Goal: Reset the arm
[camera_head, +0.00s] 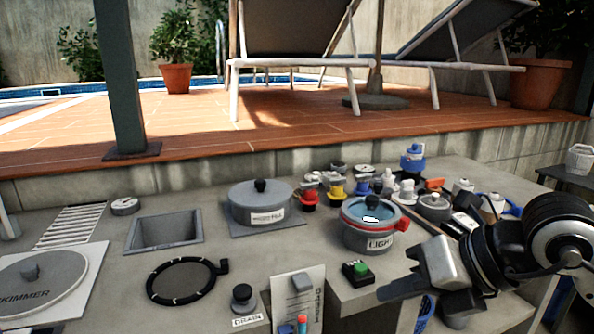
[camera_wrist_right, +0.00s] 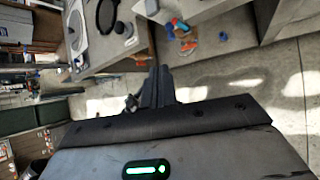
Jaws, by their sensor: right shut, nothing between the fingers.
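My right gripper (camera_head: 388,290) comes in from the right in the head view, over the front right part of the concrete counter. It is shut and empty. In the right wrist view its two dark fingers (camera_wrist_right: 158,88) lie together, pointing toward the open floor in front of the counter. The nearest item in the head view is a black box with a green button (camera_head: 358,273), left of the gripper and apart from it. My left gripper is in neither view.
The counter (camera_head: 110,290) holds a grey pot labelled LIGHT (camera_head: 368,238), a grey lidded pot (camera_head: 261,203), a black ring (camera_head: 181,281), a square recess (camera_head: 164,233) and a skimmer lid (camera_head: 38,282). Several valves and small parts crowd the back right. A green post (camera_head: 121,80) stands behind.

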